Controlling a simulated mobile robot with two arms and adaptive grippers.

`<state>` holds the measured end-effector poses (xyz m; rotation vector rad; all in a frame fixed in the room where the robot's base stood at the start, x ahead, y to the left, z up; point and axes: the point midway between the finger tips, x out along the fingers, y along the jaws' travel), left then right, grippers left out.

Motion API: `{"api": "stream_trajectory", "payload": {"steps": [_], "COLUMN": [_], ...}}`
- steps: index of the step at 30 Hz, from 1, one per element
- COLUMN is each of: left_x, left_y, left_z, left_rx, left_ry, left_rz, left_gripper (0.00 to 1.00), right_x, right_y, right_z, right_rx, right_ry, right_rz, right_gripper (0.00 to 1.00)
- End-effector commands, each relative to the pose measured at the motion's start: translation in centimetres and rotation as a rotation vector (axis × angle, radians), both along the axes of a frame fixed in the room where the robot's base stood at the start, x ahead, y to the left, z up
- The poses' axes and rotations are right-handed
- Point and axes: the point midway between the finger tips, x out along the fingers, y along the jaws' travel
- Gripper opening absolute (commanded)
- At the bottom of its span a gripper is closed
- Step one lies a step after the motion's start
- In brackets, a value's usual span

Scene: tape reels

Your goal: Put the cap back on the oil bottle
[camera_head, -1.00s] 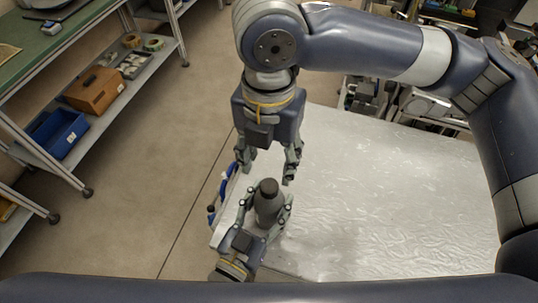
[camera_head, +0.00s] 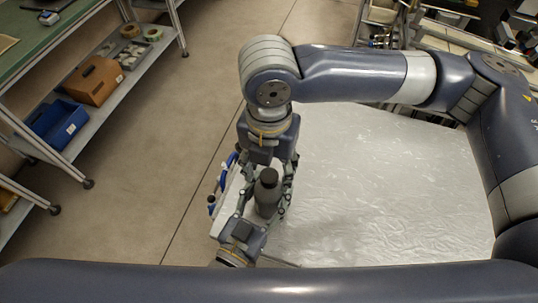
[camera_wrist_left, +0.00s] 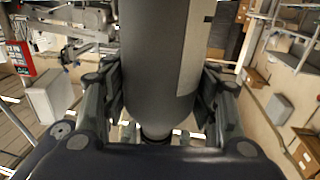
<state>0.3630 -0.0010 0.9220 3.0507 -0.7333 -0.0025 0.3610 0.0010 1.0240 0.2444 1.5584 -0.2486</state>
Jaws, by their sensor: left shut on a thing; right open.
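The grey oil bottle (camera_head: 267,203) stands roughly upright over the near left part of the table. A dark cap (camera_head: 268,176) appears to sit on its top; I cannot tell how tightly. My left gripper (camera_head: 264,210) is shut on the bottle's body from the near side. In the left wrist view the bottle (camera_wrist_left: 150,50) fills the middle between the fingers, with a pale label strip on its side. My right gripper (camera_head: 266,168) is open and reaches down from above, its fingers on either side of the bottle's top, seemingly just behind it and not closed on the cap.
The pale, shiny table (camera_head: 380,190) is clear to the right. Something blue (camera_head: 225,175) is at its left edge. A shelf rack at the left holds a blue bin (camera_head: 58,125) and a brown box (camera_head: 95,82). Open floor lies between rack and table.

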Motion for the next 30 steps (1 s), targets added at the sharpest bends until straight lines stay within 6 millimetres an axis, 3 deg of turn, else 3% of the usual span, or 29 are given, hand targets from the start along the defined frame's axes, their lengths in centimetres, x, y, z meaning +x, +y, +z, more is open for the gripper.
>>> {"api": "stream_trajectory", "payload": {"steps": [12,14,18,19,26,30], "left_x": [-0.02,-0.02,-0.02,-0.02,-0.02,-0.02], "left_y": [-0.01,-0.01,-0.01,-0.01,-0.01,-0.02], "left_z": [-0.04,-0.04,-0.04,-0.04,-0.04,-0.04], "left_rx": [0.0,0.0,0.0,0.0,0.0,0.0], "left_ry": [0.001,0.001,0.001,0.001,0.001,0.001], "left_rz": [0.0,0.0,0.0,0.0,0.0,-0.001], "left_gripper": [0.0,0.0,0.0,0.0,0.0,0.0], "right_x": [0.02,0.01,0.01,0.01,0.0,-0.07], "right_y": [-0.02,-0.02,-0.02,-0.02,0.0,0.03], "right_z": [-0.91,-0.9,-0.89,-0.89,-0.89,-0.94], "right_rx": [0.0,0.0,0.0,0.0,0.001,0.001], "right_ry": [-0.001,-0.001,-0.001,-0.001,0.0,0.001], "right_rz": [0.0,0.0,0.0,0.0,-0.03,-0.192], "right_gripper": [0.49,0.38,0.06,0.02,0.02,0.02]}}
